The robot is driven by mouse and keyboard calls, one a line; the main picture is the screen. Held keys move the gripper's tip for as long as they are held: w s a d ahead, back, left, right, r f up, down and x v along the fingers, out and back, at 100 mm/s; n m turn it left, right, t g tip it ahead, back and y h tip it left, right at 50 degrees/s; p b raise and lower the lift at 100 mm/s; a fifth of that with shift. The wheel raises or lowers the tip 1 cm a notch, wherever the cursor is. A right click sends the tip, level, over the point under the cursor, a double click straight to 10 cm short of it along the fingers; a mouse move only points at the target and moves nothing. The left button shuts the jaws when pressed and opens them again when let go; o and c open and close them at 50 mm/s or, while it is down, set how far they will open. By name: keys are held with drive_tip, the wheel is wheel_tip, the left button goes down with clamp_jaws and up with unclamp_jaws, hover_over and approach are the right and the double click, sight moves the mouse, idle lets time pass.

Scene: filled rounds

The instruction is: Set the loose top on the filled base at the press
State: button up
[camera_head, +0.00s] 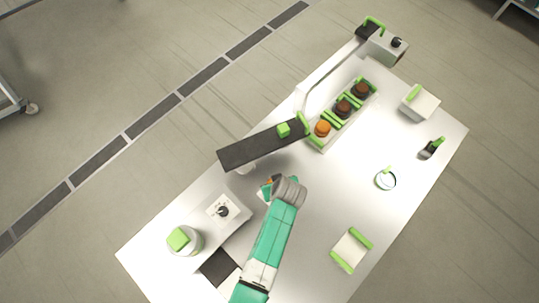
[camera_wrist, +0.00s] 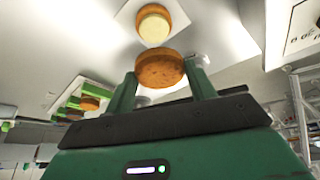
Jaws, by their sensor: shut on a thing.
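In the wrist view my gripper (camera_wrist: 161,84) is shut on the loose top (camera_wrist: 160,71), an orange-brown round held between the two green fingers. Beyond it is the filled base (camera_wrist: 153,23), an orange-brown round with a cream face, on a pale surface. The two appear apart. In the head view my gripper (camera_head: 268,187) is near the middle of the table, below the dark belt, and my wrist hides most of it. A bit of orange shows there. The base is not clear in the head view, and I cannot tell which fixture is the press.
A rack (camera_head: 316,143) holds several rounds, orange and dark brown. A dark belt (camera_head: 250,152) carries a green block (camera_head: 284,130). A white box with a black knob (camera_head: 222,211) and a green-topped canister (camera_head: 180,239) stand lower left. The table's (camera_head: 340,200) right middle is mostly free.

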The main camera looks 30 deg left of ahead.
drive_tip(key=shift+w+a+r, duration=0.1)
drive_tip(key=shift+w+a, duration=0.1)
drive_tip(key=shift+s+d+f, duration=0.1)
drive_tip(key=shift+d+f, duration=0.15)
drive_tip(key=shift+d, duration=0.05)
wheel_tip(320, 180, down, 6)
drive_tip(key=b, duration=0.5)
drive_tip(key=shift+a+r+b, duration=0.1)
drive_tip(key=shift+r+b, duration=0.1)
drive_tip(key=shift+b, duration=0.1)
drive_tip(key=shift+f+b, duration=0.6)
drive_tip(key=shift+f, duration=0.2)
idle(0.9)
drive_tip(key=o, duration=1.2)
drive_tip(key=shift+r, duration=0.15)
wheel_tip(320, 180, up, 7)
drive_tip(key=p, duration=0.6)
drive_tip(key=shift+p, duration=0.4)
